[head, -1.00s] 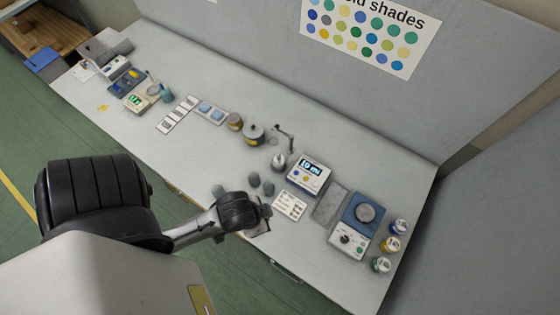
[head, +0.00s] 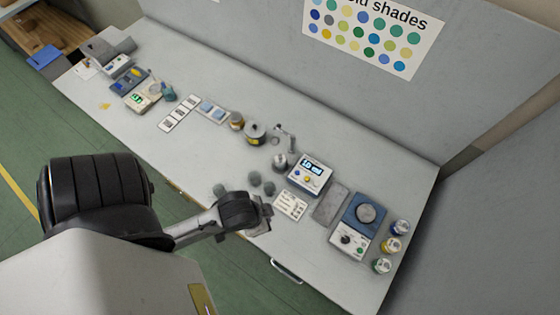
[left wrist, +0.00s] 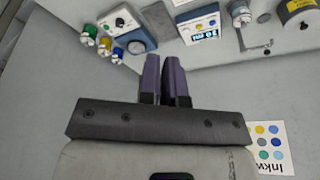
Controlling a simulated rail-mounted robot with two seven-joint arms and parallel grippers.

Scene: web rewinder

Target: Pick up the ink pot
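Three small lidded pots stand in a row at the right end of the table: blue (head: 399,228), yellow (head: 391,245) and green (head: 382,265). They also show at upper left in the left wrist view, as blue (left wrist: 113,54), yellow (left wrist: 104,45) and green (left wrist: 90,32). I cannot tell which one is the ink pot. My left gripper (head: 266,214) is over the table's front part, left of the pots and apart from them. In the left wrist view its two dark fingers (left wrist: 164,70) are close together with nothing between them. My right gripper is in neither view.
A blue scale (head: 362,222) stands just left of the pots. Left of it are a grey pad (head: 330,204), a display box (head: 310,174), a printed card (head: 290,205) and several grey cups (head: 255,179). A grey wall runs along the back of the table.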

